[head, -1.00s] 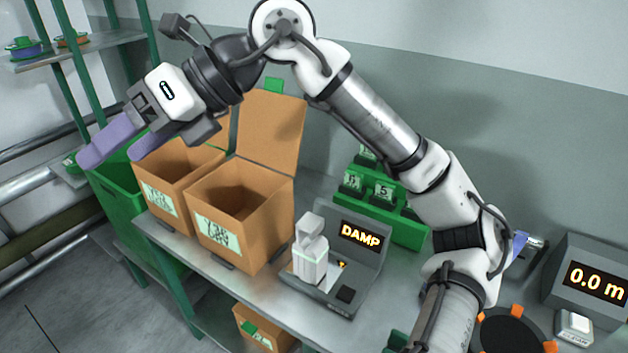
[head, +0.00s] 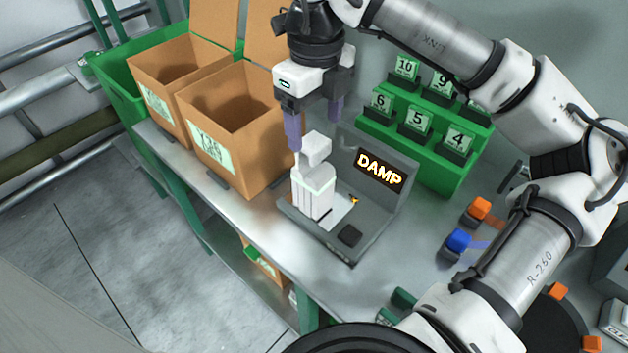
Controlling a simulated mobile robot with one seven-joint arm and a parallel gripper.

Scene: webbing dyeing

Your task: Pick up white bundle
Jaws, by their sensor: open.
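The white bundle (head: 314,190) stands upright on the grey device (head: 370,218) whose screen reads DAMP. A pale band runs around the bundle, and a smaller white block (head: 317,148) tops it. My gripper (head: 315,132) points down just above the bundle, its two purple fingers apart. The left finger is near the upper left of the bundle, and the right finger is behind its top, to the right. I cannot tell whether either finger touches it. Nothing is held between the fingers.
Two open cardboard boxes, one nearer (head: 232,150) and one farther (head: 160,85), stand left of the device. A green rack (head: 428,150) with numbered cards is behind it at right. An orange clip (head: 480,208) and a blue clip (head: 459,240) lie on the metal table.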

